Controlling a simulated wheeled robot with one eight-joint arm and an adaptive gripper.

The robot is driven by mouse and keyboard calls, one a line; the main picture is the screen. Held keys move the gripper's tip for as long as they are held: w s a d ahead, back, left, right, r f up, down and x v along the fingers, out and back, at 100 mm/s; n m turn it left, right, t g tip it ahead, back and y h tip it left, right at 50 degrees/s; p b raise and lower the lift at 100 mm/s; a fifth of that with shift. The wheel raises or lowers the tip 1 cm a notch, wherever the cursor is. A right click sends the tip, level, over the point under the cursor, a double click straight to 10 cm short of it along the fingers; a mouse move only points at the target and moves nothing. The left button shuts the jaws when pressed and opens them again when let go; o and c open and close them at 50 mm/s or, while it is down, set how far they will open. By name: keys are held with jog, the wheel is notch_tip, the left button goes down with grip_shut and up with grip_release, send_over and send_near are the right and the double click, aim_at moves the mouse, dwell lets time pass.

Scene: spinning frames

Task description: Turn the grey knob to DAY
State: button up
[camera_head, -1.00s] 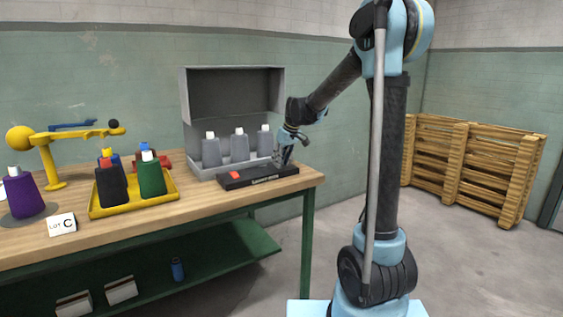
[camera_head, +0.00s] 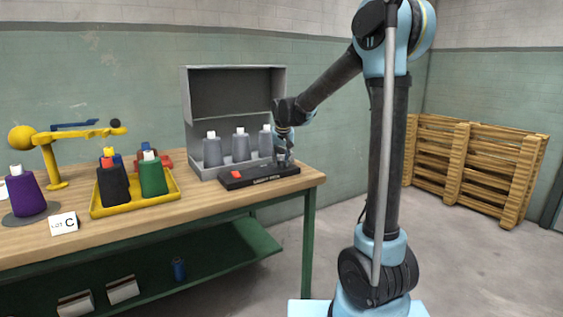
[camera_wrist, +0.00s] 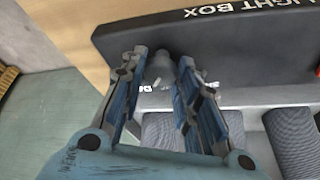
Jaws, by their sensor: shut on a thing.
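The black light box panel (camera_head: 258,178) lies at the right end of the workbench, with white lettering on its front and a red button (camera_head: 236,174) on its left part. In the wrist view the panel (camera_wrist: 250,45) shows the words LIGHT BOX. Small white lettering beside the knob is partly hidden; the knob's setting cannot be read.
An open grey light box (camera_head: 232,95) with grey cones stands right behind the panel. A yellow tray (camera_head: 165,198) with several cones, a purple cone (camera_head: 25,195) and a LOT C card (camera_head: 64,223) are left. A wooden pallet (camera_head: 470,165) stands by the right wall.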

dwell(0.4)
jog(key=o, duration=1.1)
jog(key=shift+c, duration=0.2)
jog(key=v, duration=1.1)
jog(key=shift+r, duration=0.35)
jog(key=shift+s+d, duration=0.1)
jog(key=shift+s, duration=0.1)
jog(key=s+d+f+m+g, duration=0.1)
jog(key=s+d+f, duration=0.3)
jog(key=s+d, duration=0.45)
jog(key=s+d+f, duration=0.4)
jog(key=s+d, duration=0.4)
jog(key=s, duration=0.1)
jog(key=s+d+f, duration=0.3)
jog(key=s+f, duration=0.4)
jog(key=s, duration=0.2)
jog(key=s+d+f+g, duration=0.1)
jog(key=s+d+f, duration=0.2)
jog(key=s+f, duration=0.4)
jog(key=shift+s+d+f+m+h, duration=0.3)
jog(key=shift+s+d, duration=0.1)
jog(key=shift+s, duration=0.8)
